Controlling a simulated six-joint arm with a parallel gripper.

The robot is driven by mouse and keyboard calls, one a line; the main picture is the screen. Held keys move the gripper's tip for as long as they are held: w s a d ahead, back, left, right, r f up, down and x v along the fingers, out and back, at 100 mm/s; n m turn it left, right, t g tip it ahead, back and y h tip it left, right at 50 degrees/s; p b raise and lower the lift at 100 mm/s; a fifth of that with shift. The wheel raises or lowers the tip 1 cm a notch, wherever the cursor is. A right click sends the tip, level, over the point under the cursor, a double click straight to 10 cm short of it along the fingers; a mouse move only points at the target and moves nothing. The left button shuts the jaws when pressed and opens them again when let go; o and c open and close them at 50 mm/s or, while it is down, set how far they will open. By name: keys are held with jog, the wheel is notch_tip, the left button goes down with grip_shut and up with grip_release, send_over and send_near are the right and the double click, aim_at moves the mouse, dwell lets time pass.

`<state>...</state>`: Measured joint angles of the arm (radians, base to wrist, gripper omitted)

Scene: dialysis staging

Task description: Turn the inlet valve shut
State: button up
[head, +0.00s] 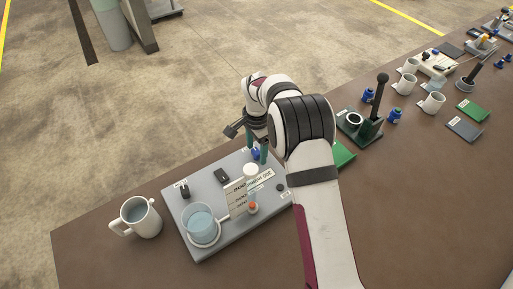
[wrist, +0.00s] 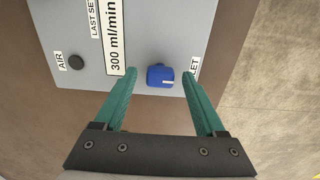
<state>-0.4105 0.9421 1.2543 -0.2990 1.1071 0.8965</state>
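The inlet valve appears to be the blue knob (wrist: 160,76) near the edge of the grey panel (wrist: 150,20). A label beside it ends in "LET"; my finger hides the rest. The knob has a small white mark on its right side. My gripper (wrist: 160,73) is open, its teal fingers on either side of the knob with visible gaps. In the head view, my gripper (head: 257,146) points down over the panel's far edge, and the blue knob (head: 256,155) shows partly between the fingers. Contact or height above the panel cannot be told.
The panel also carries a black knob (head: 184,191), another dark part (head: 221,176), a round "AIR" button (wrist: 76,61) and a clear blue-tinted vessel (head: 201,223). A white mug (head: 137,217) stands left of the panel. Other mugs and devices stand farther right.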

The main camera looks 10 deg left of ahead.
grip_shut()
dwell(0.3)
jog(key=n, duration=0.4)
jog(key=shift+n, duration=0.4)
jog(key=n, duration=0.4)
jog(key=shift+n, duration=0.3)
jog(key=n, duration=0.4)
jog(key=shift+r+n, duration=0.1)
jog(key=shift+n, duration=2.1)
